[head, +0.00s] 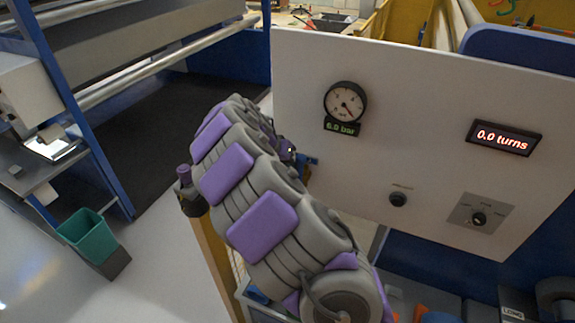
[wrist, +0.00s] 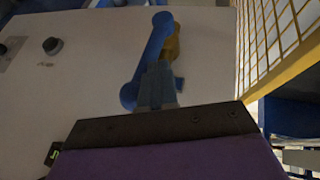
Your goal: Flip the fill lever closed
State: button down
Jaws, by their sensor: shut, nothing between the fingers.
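The fill lever (wrist: 149,58) is a long blue handle in the wrist view, slanting across the white panel beside a yellow valve body (wrist: 172,44). In the head view only a small blue piece, apparently of the lever (head: 312,161), shows past my arm. My gripper (wrist: 158,78) is shut and empty. Its fingertips overlap the lever in the wrist view; I cannot tell whether they touch it. In the head view my arm hides most of the gripper and the valve. The pressure gauge (head: 345,101) has a display reading 6.9 bar (head: 341,128).
The white panel (head: 420,90) also carries a "0.0 turns" display (head: 504,138), a black knob (head: 398,199) and a selector (head: 479,217). A yellow-framed mesh guard (wrist: 283,55) stands close on the wrist view's right. A green bin (head: 88,234) stands on the floor left.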

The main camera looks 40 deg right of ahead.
jog(key=s+d+f+m+t+y+b, duration=0.2)
jog(key=s+t+b, duration=0.3)
jog(key=b, duration=0.5)
jog(key=s+d+f+m+t+y+b, duration=0.2)
jog(key=s+d+f+t+y+b, duration=0.2)
jog(key=t+b, duration=0.4)
jog(key=shift+s+d+f+y+b, duration=0.15)
jog(key=shift+s+f+y+b, duration=0.15)
jog(key=shift+s+f+b, duration=0.55)
dwell(0.4)
